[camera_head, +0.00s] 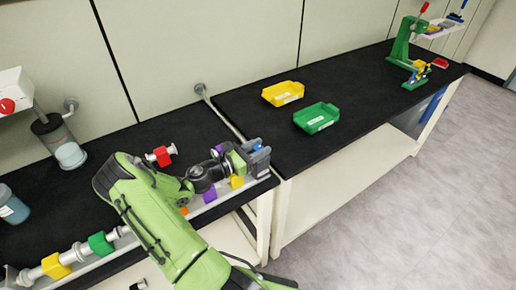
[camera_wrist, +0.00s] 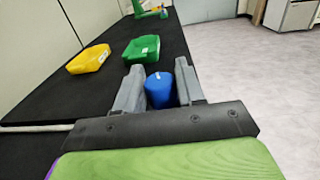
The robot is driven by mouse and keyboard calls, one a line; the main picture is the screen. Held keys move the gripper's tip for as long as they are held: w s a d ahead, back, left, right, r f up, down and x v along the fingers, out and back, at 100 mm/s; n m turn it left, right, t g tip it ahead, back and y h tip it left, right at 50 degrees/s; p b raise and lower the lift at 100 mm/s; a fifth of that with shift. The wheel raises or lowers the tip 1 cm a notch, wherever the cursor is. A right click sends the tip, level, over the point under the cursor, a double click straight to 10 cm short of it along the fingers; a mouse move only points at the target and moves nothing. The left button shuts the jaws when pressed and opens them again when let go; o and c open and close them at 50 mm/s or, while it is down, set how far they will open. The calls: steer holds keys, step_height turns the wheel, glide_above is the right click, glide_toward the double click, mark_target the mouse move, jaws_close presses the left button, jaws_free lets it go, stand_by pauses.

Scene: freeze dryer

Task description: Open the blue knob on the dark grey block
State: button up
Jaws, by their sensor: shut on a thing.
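My gripper (camera_head: 258,159) is at the right end of the near bench, at the end of my green arm. In the wrist view its two grey fingers (camera_wrist: 159,88) stand on either side of the blue knob (camera_wrist: 160,91) and are shut on it. The blue knob (camera_head: 257,147) shows only as a small patch between the fingers in the head view. I cannot make out the dark grey block apart from my grey fingers; it seems hidden behind them.
A metal pipe (camera_head: 85,251) along the bench carries a yellow block (camera_head: 56,266), a green block (camera_head: 101,244) and a purple block (camera_head: 209,195). A loose red valve (camera_head: 161,156) lies behind my arm. Yellow (camera_head: 283,93) and green (camera_head: 316,117) trays stand on the right bench.

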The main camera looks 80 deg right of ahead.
steer(key=shift+m+g+y, duration=1.5)
steer(key=shift+g+y, duration=0.1)
steer(key=shift+y, duration=0.1)
steer(key=o, duration=0.9)
steer(key=v, duration=1.2)
